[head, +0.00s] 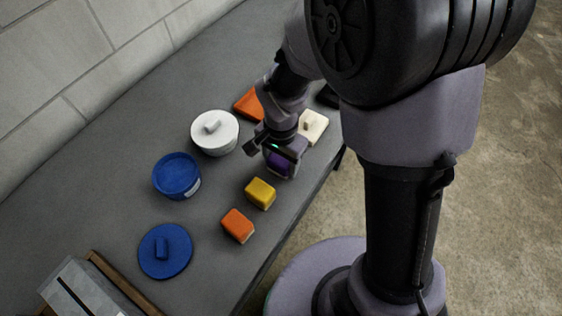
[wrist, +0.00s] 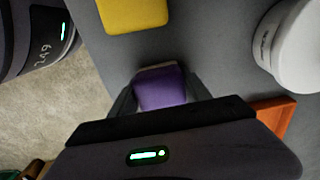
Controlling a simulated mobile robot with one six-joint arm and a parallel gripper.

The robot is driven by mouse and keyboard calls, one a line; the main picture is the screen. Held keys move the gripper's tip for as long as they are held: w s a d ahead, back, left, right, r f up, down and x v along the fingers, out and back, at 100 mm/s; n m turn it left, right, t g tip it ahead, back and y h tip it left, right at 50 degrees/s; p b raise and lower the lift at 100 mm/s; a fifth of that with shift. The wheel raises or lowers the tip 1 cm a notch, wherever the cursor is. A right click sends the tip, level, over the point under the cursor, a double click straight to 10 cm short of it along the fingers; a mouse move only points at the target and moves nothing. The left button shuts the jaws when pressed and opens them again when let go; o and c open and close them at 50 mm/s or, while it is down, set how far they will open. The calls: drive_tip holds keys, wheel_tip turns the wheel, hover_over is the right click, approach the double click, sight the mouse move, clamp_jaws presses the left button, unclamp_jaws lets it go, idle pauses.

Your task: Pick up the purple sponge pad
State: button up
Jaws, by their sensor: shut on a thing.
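The purple sponge pad (wrist: 162,90) is between my gripper's fingers in the wrist view, with a pale layer along its edge. My gripper (wrist: 160,98) is shut on it. In the head view my gripper (head: 277,160) points down over the table near its front edge, and a patch of the purple sponge pad (head: 276,162) shows at the fingers. The rest of the pad is hidden there by the gripper. I cannot tell whether it touches the table.
A wood-edged tray (head: 112,281) is front left.

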sight(281, 158)
wheel_tip(281, 158, up, 4)
drive_tip(key=shift+r+p, duration=0.1)
drive_tip(key=shift+p, duration=1.1)
drive_tip(key=s+d, duration=0.1)
drive_tip(key=s, duration=0.1)
drive_tip(key=s+d, duration=0.1)
drive_tip(key=s, duration=0.2)
drive_tip(key=s+d, duration=0.1)
drive_tip(key=s, duration=0.1)
drive_tip(key=shift+s+r+p, duration=0.15)
drive_tip(key=shift+s+p, duration=0.1)
drive_tip(key=shift+p, duration=0.1)
drive_tip(key=s+b, duration=0.1)
drive_tip(key=b, duration=0.1)
drive_tip(key=s+d+f+b, duration=0.1)
drive_tip(key=b, duration=0.1)
drive_tip(key=shift+s+d, duration=0.1)
drive_tip(key=shift+s, duration=0.25)
drive_tip(key=shift+s+d+r+b, duration=0.3)
drive_tip(key=shift+s+b, duration=0.5)
drive_tip(key=shift+b, duration=0.25)
drive_tip(key=shift+s+d+r+b, duration=0.3)
drive_tip(key=shift+s+b, duration=0.45)
drive_tip(key=shift+b, duration=0.35)
drive_tip(key=shift+s+d+r+b, duration=0.2)
drive_tip(key=shift+s+d+b, duration=0.15)
drive_tip(key=shift+s+b, duration=0.6)
drive_tip(key=shift+w, duration=0.15)
